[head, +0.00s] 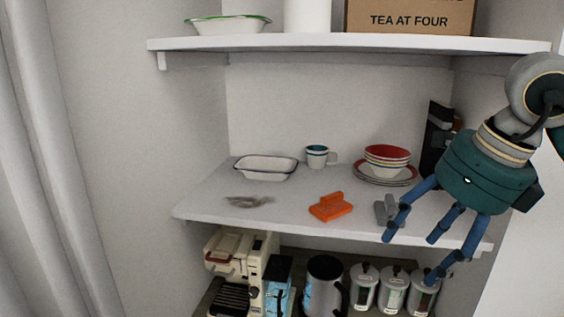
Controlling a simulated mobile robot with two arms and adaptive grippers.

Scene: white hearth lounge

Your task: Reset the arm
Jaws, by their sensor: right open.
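My right gripper (428,239) comes in from the right, a teal body with several blue fingers spread apart. It is open and appears empty, hanging at the front right of the middle shelf (290,208). One blue finger shows just in front of a small grey object (384,210) on the shelf; I cannot tell whether they touch. My left gripper is not in view.
On the middle shelf are a white dish (266,168), a mug (317,156), stacked bowls and plates (387,155), an orange block (331,206) and a greyish item (250,201). Below stand a coffee machine (240,262) and canisters (393,289). The upper shelf (330,42) overhangs.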

